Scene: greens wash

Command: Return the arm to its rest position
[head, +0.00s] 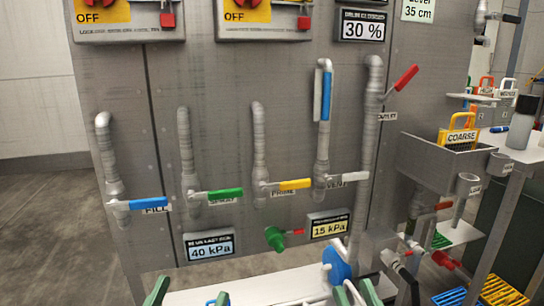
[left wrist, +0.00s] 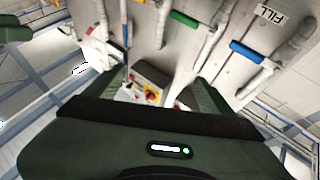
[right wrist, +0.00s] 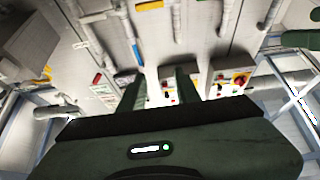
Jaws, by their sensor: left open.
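My left gripper (left wrist: 160,90) shows in the left wrist view with its two dark green fingers apart and nothing between them. In the head view, only green fingertips show at the bottom edge. My right gripper (right wrist: 160,88) shows in the right wrist view with its fingers apart by a narrower gap, and it looks empty. Both grippers are low in front of the grey panel (head: 225,80), apart from its valve handles. Most of both arms is hidden below the head view.
The panel carries a blue FILL handle (head: 149,203), a green handle (head: 225,194), a yellow PRIME handle (head: 295,184), an upright blue handle (head: 326,95) and a red OUTLET handle (head: 405,78). A green knob (head: 275,238) sits lower. A grey bin (head: 440,158) stands at right. Open floor lies left.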

